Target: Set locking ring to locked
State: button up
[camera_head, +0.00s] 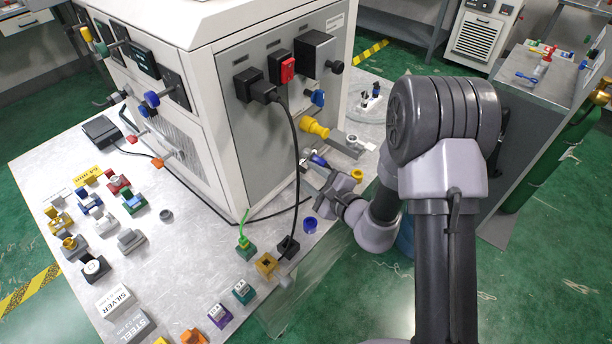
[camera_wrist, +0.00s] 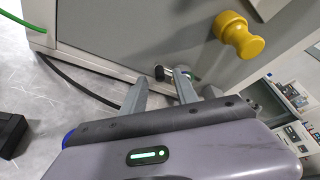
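My gripper (camera_head: 320,183) is near the lower right part of the white and grey machine (camera_head: 262,140). In the wrist view my gripper (camera_wrist: 161,82) is open, its two grey fingers apart and nothing held. A small fitting with a black end (camera_wrist: 160,73) shows on the machine's lower panel, just beyond the fingertips and partly hidden by the right finger. A yellow knob (camera_wrist: 238,36) sits above and right of it; the same knob (camera_head: 314,127) shows in the head view. I cannot tell for sure which part is the locking ring, or its setting.
The table (camera_head: 190,270) holds several small coloured blocks and fittings at left and front. A black cable (camera_head: 297,170) hangs from the machine's front down to the table. A blue ring (camera_head: 309,225) lies near the table edge, left of my arm.

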jog(key=shift+x, duration=1.2)
grip_shut()
jog(key=shift+r, duration=0.1)
